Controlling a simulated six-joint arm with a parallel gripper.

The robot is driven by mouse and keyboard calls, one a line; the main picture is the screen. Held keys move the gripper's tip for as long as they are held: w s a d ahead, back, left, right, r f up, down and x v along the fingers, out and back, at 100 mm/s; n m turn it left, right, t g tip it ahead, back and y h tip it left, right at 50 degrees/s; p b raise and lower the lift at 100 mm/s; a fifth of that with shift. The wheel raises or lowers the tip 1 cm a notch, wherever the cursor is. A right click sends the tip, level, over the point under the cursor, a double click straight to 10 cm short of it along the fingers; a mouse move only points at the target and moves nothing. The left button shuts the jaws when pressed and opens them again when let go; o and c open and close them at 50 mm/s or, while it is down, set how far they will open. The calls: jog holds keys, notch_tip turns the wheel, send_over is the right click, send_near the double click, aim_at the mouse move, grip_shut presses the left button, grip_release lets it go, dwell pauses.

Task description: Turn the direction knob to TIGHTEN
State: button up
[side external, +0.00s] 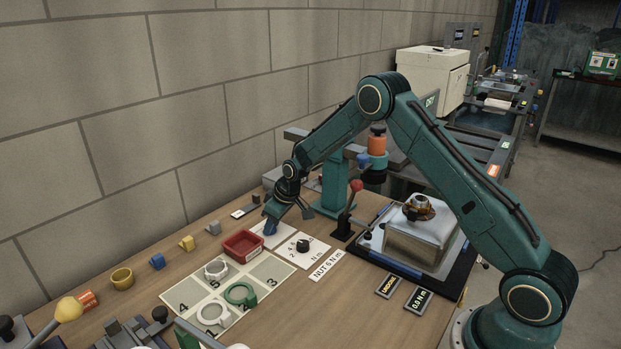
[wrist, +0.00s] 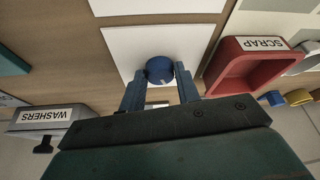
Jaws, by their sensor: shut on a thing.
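The blue direction knob (wrist: 159,69) stands on a white plate (wrist: 118,45) in the wrist view. A pale pointer mark shows on its near side; I cannot tell which setting it points at. My gripper (wrist: 160,75) has one blue finger on each side of the knob and is shut on it. In the side external view my gripper (side external: 270,225) reaches down to the plate, and its fingers mostly hide the knob. A small dark display (side external: 388,286) with yellow letters seems to read LOOSEN.
A red SCRAP tray (wrist: 245,66) is close beside the fingers. A WASHERS box (wrist: 46,119) is at the left. A black torque dial (side external: 302,245), a red-topped lever (side external: 355,187) and a 0.0 N m display (side external: 419,300) are nearby.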

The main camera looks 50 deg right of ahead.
jog(key=shift+d+n+y, duration=0.15)
jog(key=shift+n+y, duration=0.25)
jog(key=shift+n, duration=0.7)
jog(key=o, duration=1)
jog(key=shift+r, duration=0.15)
jog(key=shift+v, duration=6.75)
jog(key=shift+r, duration=0.1)
